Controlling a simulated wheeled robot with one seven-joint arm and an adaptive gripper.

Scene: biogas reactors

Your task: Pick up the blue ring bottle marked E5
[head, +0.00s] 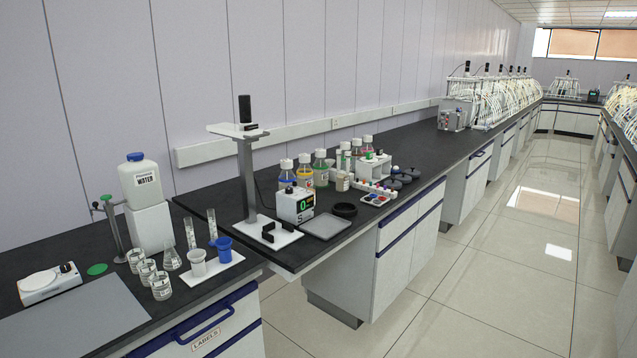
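A group of capped bottles stands on the dark bench, behind and beside the small white device with a green display. The leftmost bottle (286,176) shows blue around its body and has a pale cap; its lower part is partly hidden by the device. Beside it stand a bottle with yellow and red tones (304,172) and a bottle with green (321,170). More bottles stand to the right, partly covering one another. Any E5 marking is too small to read. My gripper is not in view.
The display device (296,205), a grey tray (326,226) and a black ring (344,210) stand in front of the bottles. A tall stand (246,180) rises to their left. Glassware, cups and a water canister (142,184) occupy the left bench. The aisle floor (480,270) is clear.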

